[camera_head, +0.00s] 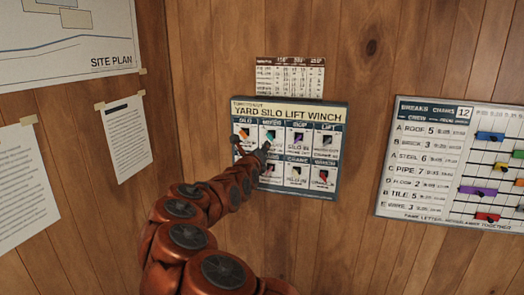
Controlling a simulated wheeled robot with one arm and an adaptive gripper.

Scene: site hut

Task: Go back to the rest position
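My gripper (252,147) is at the end of my orange-brown arm, in front of the left part of the board titled YARD SILO LIFT WINCH (291,113). Its two fingers look spread apart, with nothing visible between them. I cannot tell whether the fingertips touch the board. The board hangs on the wood wall and has two rows of labelled cells with small coloured pieces. My gripper and wrist hide parts of the left cells in both rows.
A small printed table (290,75) is fixed above the board. A chart with coloured bars (437,158) hangs at the right. A site plan (75,45) and paper sheets (125,137) are on the left wall, near the corner. Bare wood wall lies between the boards.

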